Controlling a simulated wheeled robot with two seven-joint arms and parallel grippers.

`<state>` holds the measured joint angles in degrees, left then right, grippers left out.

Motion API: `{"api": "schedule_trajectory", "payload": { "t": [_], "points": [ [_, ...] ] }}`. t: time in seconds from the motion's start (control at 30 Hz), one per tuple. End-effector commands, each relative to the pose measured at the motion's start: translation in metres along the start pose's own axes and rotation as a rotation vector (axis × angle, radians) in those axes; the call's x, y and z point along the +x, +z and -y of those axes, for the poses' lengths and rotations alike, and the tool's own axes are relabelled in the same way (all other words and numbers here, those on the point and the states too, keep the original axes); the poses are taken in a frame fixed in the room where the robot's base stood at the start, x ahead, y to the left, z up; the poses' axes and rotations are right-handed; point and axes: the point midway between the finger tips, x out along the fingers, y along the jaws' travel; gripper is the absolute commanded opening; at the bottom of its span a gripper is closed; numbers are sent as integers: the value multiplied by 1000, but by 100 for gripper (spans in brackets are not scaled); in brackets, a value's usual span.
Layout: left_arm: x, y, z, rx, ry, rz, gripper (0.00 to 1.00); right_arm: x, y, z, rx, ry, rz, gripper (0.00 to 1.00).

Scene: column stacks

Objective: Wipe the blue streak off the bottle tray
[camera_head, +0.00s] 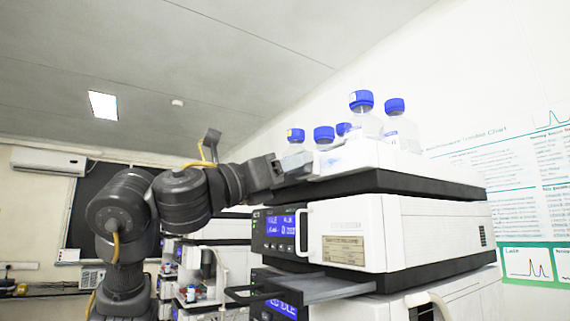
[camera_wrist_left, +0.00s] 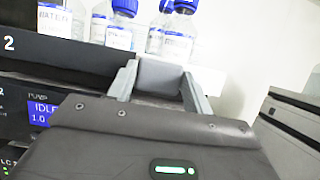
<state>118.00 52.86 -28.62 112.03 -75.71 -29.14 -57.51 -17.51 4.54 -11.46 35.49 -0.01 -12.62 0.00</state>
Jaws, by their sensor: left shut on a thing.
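The white bottle tray (camera_head: 400,160) sits on top of the instrument stack and carries several clear bottles with blue caps (camera_head: 361,101). A faint blue mark (camera_head: 334,162) shows on the tray's near face. My left gripper (camera_head: 297,163) is at the tray's left end, close to the mark; I cannot tell if it touches the tray. In the left wrist view its two fingers (camera_wrist_left: 160,72) are shut on a grey block-like pad (camera_wrist_left: 158,80). The pad's far face is hidden. My right gripper is not in view.
Below the tray stands the instrument stack (camera_head: 345,220) with blue displays and a drawer-like shelf (camera_head: 318,288) sticking out at the front. More instruments (camera_head: 200,270) stand behind my left arm. A poster (camera_head: 530,190) hangs on the right wall.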

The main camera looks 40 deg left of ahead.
Motion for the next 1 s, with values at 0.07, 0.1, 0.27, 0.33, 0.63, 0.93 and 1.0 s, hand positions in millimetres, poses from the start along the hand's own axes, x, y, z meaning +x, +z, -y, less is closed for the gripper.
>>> {"api": "schedule_trajectory", "payload": {
  "t": [0.07, 0.1, 0.27, 0.33, 0.63, 0.93, 1.0],
  "points": [
    [0, 0, 0, 0, 0, 1, 29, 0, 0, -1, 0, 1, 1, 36],
    [0, 0, 0, 0, 0, 1, 29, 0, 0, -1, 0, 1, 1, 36],
    [0, 0, 0, 0, 0, 1, 29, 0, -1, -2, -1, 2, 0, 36],
    [0, 0, 0, 0, 0, 1, 29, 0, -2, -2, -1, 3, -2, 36],
    [4, -1, 0, 0, -1, 0, 29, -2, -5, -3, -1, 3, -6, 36],
    [10, -4, 0, -1, -1, 0, 29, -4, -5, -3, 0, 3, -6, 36],
    [11, -4, 0, -1, -1, 0, 29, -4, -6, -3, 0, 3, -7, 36]
  ]
}}
